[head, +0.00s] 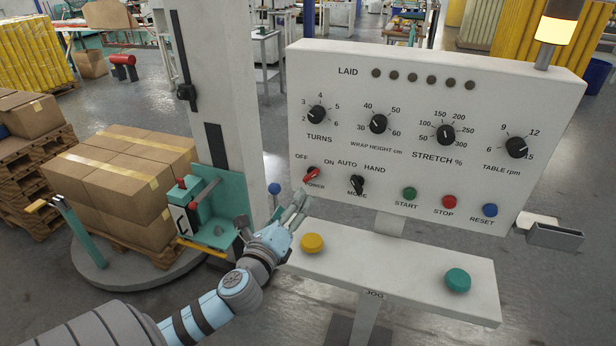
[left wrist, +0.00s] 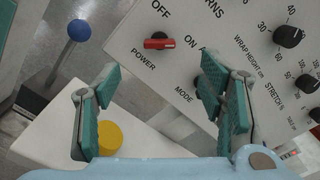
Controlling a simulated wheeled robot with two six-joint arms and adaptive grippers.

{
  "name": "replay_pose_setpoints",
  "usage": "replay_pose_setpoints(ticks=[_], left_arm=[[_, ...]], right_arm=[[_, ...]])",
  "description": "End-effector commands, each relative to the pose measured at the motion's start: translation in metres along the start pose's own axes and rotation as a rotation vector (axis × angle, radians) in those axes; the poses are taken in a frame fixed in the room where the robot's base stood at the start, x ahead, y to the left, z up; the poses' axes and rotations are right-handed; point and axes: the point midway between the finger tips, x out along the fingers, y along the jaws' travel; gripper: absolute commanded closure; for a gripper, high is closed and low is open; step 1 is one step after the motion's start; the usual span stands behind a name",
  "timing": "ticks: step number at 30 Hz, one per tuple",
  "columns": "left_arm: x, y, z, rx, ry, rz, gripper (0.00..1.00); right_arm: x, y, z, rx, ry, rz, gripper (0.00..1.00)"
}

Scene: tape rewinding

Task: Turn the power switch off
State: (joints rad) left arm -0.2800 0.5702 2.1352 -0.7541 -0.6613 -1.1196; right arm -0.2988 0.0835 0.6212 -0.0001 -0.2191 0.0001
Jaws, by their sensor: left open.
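The power switch (head: 311,174) is a red knob at the lower left of the white control panel, labelled POWER with OFF and ON above it. It also shows in the left wrist view (left wrist: 157,41), where its handle lies level and its tip points toward ON. My left gripper (head: 299,206) is open and empty, just below and left of the switch in the head view. In the left wrist view its two green-padded fingers (left wrist: 160,75) stand wide apart, with the switch beyond and between their tips. The fingers are apart from the knob. My right gripper is not in view.
The black mode knob (head: 357,185) sits right of the switch. Below the panel a white shelf (head: 385,268) carries a yellow button (head: 312,243) and a green button (head: 457,280). A blue ball-topped lever (head: 274,188) stands left of the gripper.

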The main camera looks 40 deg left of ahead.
Motion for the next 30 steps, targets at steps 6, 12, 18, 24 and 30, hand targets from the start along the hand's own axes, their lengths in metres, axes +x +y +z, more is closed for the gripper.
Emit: replay_pose_setpoints(ticks=[6, 12, 18, 24, 30], left_arm=[[0.064, -0.001, 0.001, -0.007, -0.002, 0.001, 0.37], [0.107, 0.0, -0.001, -0.008, 0.001, 0.001, 0.37], [0.12, 0.001, -0.002, -0.008, 0.003, 0.001, 0.37], [0.12, 0.001, -0.002, -0.008, 0.003, 0.001, 0.38], [0.12, 0.001, -0.002, -0.008, 0.003, 0.001, 0.7]], right_arm=[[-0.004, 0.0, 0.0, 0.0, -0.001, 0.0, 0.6], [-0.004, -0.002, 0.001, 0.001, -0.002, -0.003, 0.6], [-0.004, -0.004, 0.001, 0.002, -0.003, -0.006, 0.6], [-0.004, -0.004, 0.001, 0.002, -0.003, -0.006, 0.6], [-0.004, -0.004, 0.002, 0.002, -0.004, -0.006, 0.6]])
